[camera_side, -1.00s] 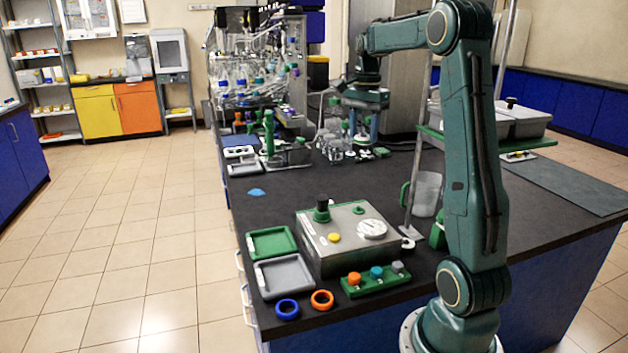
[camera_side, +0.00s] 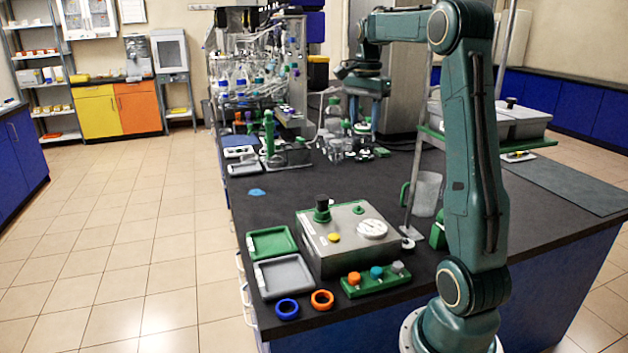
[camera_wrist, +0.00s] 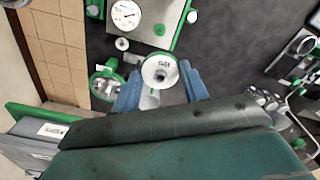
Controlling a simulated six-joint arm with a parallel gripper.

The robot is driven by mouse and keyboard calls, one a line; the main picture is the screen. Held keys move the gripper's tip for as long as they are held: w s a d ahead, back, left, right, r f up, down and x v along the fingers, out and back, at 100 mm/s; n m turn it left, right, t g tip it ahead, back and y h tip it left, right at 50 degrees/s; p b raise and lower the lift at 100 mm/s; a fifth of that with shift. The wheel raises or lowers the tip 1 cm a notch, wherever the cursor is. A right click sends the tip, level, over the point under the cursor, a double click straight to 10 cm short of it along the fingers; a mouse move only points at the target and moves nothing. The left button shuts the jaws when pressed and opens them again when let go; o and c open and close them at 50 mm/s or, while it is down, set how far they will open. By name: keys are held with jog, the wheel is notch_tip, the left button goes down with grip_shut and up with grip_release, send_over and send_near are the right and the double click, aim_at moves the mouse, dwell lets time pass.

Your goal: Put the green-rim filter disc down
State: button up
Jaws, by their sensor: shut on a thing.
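The green-rim filter disc (camera_wrist: 160,72) is in the wrist view, a round white piece with a thin green rim, dark marking and a grey centre. It sits between the blue fingers of my gripper (camera_wrist: 160,88), which is shut on it. In the side view my gripper (camera_side: 362,122) is above the far part of the dark bench, close to glass bottles, and the disc cannot be made out there. My wrist hides the lower part of the wrist view.
A second green-rimmed round item (camera_wrist: 106,85) lies left of the disc in the wrist view. Glassware (camera_side: 338,148) stands near my gripper. A steel box (camera_side: 345,240), a green tray (camera_side: 272,243) and a grey tray (camera_side: 284,276) are nearer. The bench (camera_side: 300,185) between is mostly clear.

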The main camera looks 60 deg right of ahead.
dwell(0.3)
jog(key=w+a+f, duration=0.5)
jog(key=w+a, duration=0.3)
jog(key=w, duration=0.3)
send_over(271, 245)
notch_tip(271, 245, down, 4)
jog(key=shift+f, duration=0.25)
jog(key=shift+f, duration=0.1)
notch_tip(271, 245, down, 20)
jog(key=shift+r, duration=0.1)
dwell(0.3)
jog(key=o, duration=1)
jog(key=shift+c, duration=0.2)
